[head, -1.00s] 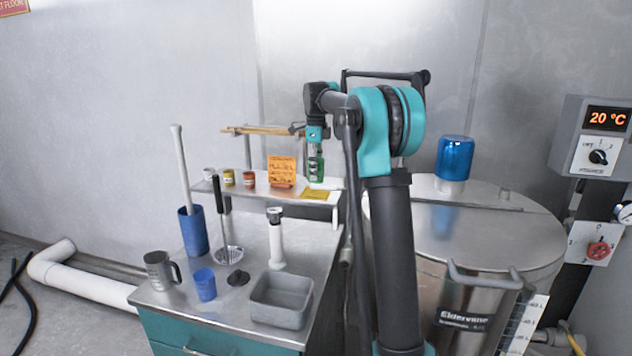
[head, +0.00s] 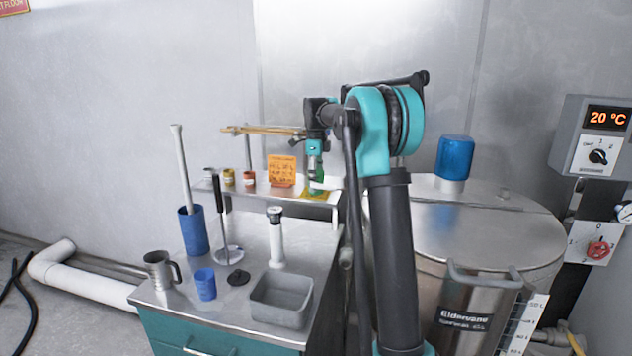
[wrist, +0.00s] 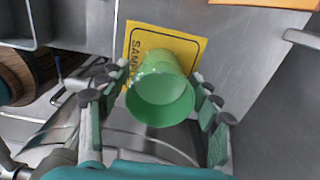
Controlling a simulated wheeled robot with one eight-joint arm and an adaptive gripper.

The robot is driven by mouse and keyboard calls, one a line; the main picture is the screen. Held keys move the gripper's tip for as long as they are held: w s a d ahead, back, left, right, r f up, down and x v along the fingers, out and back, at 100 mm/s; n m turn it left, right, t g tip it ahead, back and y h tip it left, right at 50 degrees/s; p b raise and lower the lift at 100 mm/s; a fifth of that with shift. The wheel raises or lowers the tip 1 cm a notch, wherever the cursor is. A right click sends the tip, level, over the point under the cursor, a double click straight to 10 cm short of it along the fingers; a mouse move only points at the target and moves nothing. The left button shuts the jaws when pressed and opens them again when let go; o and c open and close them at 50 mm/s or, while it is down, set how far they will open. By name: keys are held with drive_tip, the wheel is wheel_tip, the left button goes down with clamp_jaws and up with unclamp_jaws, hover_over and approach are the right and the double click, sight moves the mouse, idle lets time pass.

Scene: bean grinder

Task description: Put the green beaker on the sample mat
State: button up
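The green beaker (wrist: 160,95) stands upright on the yellow sample mat (wrist: 195,45), with its open mouth toward my wrist camera. In the head view the beaker (head: 316,188) is at the right part of the raised shelf, on the mat (head: 331,196). My gripper (wrist: 160,72) has one set of fingers on each side of the beaker, with narrow gaps showing between fingers and wall. It looks open around the beaker. In the head view my gripper (head: 316,178) reaches down from above. The mat is partly hidden under the beaker.
An orange rack (head: 281,170) stands left of the mat on the shelf (head: 262,191), with small jars (head: 249,178) further left. A wooden bar (head: 262,130) runs behind my gripper. A grey bin (head: 281,302) and a blue cup (head: 205,284) stand on the lower bench.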

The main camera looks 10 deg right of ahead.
drive_tip(key=shift+r, duration=0.1)
wheel_tip(320, 180, up, 12)
idle(0.7)
